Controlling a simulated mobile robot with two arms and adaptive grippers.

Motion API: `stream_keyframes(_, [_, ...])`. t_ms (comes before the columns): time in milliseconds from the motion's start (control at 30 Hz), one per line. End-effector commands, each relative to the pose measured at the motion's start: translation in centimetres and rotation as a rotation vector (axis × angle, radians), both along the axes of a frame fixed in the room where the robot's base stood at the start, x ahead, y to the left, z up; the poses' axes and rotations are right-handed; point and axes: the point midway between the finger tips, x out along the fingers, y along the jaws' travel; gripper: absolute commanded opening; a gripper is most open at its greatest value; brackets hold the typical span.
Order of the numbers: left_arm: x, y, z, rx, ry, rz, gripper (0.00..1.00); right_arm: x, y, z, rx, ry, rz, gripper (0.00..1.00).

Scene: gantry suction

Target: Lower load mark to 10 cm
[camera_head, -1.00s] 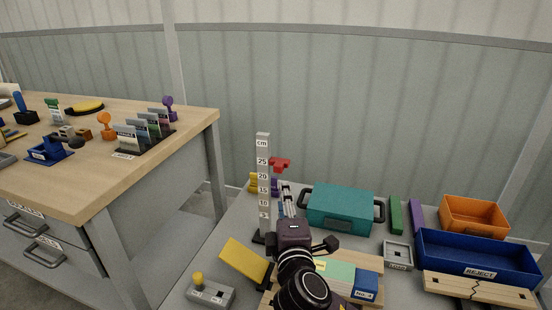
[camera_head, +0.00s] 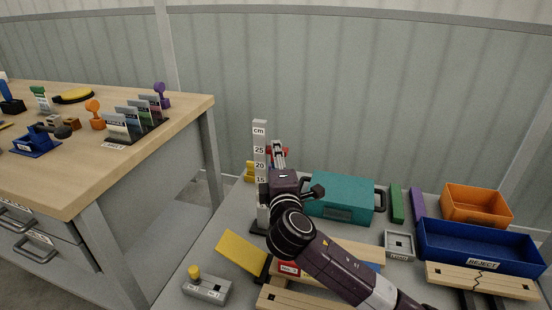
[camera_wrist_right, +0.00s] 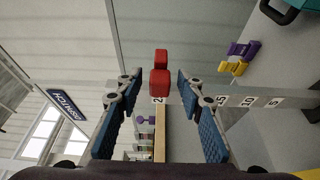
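The height scale (camera_head: 259,150) is a pale upright post marked in cm on the grey bench. The red load mark (camera_head: 286,152) is beside the scale near the 25 label, largely hidden by my right gripper (camera_head: 278,148). In the right wrist view, the red mark (camera_wrist_right: 160,78) lies between the fingertips of the right gripper (camera_wrist_right: 160,80), with a gap on each side. The fingers are open. The lower scale labels are hidden behind my right arm in the head view. My left gripper is not in view.
A teal case (camera_head: 340,199), blue REJECT bin (camera_head: 478,248) and orange bin (camera_head: 476,204) stand right of the scale. A yellow tilted plate (camera_head: 241,252) and grey button box (camera_head: 206,289) are in front. A wooden table (camera_head: 60,180) stands left.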

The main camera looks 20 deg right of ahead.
Motion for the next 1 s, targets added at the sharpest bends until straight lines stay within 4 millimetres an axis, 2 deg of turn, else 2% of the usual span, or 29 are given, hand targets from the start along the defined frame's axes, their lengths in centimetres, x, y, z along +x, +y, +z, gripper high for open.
stream_keyframes(133, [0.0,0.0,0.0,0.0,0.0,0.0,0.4,0.0,0.0,0.0,0.0,0.0,0.001,0.35])
stream_keyframes(467, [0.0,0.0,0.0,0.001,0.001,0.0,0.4,0.0,0.0,0.0,0.0,0.0,0.001,0.0])
stream_keyframes(767, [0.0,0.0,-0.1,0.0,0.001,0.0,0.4,0.0,0.0,-0.1,0.0,0.001,0.001,0.0])
stream_keyframes(867, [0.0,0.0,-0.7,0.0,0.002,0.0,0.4,0.0,0.1,-1.3,0.002,0.003,0.001,0.0])
stream_keyframes(900, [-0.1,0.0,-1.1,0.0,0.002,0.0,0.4,-0.1,0.1,-2.1,0.003,0.004,0.001,0.0])
stream_keyframes(1000, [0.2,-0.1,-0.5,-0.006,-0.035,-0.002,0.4,-0.1,0.1,-5.0,0.002,0.007,0.001,0.0])
